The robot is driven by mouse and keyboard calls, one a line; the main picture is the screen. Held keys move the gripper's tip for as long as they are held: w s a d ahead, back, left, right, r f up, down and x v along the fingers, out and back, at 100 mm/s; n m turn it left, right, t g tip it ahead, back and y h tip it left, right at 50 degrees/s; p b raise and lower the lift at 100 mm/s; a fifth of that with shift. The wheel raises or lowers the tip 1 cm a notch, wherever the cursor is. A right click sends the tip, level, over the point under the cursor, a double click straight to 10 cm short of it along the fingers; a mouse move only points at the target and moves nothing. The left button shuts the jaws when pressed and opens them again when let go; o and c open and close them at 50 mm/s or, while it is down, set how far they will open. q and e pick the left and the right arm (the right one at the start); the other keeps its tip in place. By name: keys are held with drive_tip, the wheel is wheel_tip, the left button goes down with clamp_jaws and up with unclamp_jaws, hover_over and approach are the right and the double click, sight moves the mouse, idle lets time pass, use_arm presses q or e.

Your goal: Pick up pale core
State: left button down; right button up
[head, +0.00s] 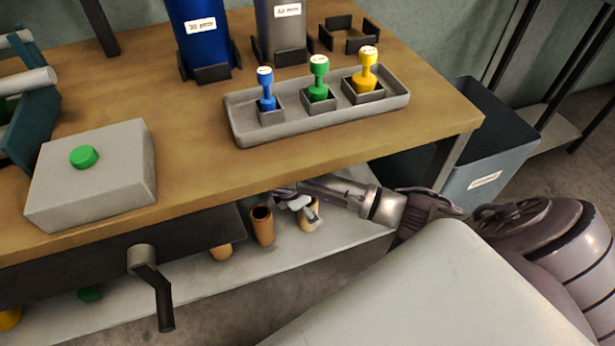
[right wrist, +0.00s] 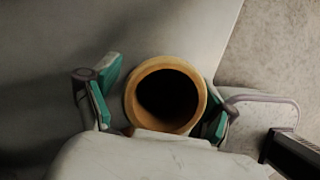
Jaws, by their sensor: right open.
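A light tan, open-ended core (head: 309,222) stands upright on the shelf under the table, partly hidden by my right gripper (head: 303,203). In the right wrist view, the core's round rim (right wrist: 131,98) shows from above, with a dark hollow inside. My right gripper (right wrist: 160,104) is open, with one teal-padded finger on each side of the core. Whether the pads touch it I cannot tell. A darker brown core (head: 262,226) stands just left of it, and another tan core (head: 220,252) is farther left, partly hidden by the table. My left gripper is not in view.
The wooden table (head: 190,150) overhangs the pale shelf (head: 285,262), close above my right arm. A grey bin (head: 490,150) stands at the right. On the table are a grey tray (head: 335,128) with colored stamps and a box with a green button (head: 84,157). A crank (head: 160,290) hangs in front.

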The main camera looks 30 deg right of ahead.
drive_tip(key=c, duration=1.2)
drive_tip(key=shift+c, duration=0.3)
drive_tip(key=shift+r, duration=0.15)
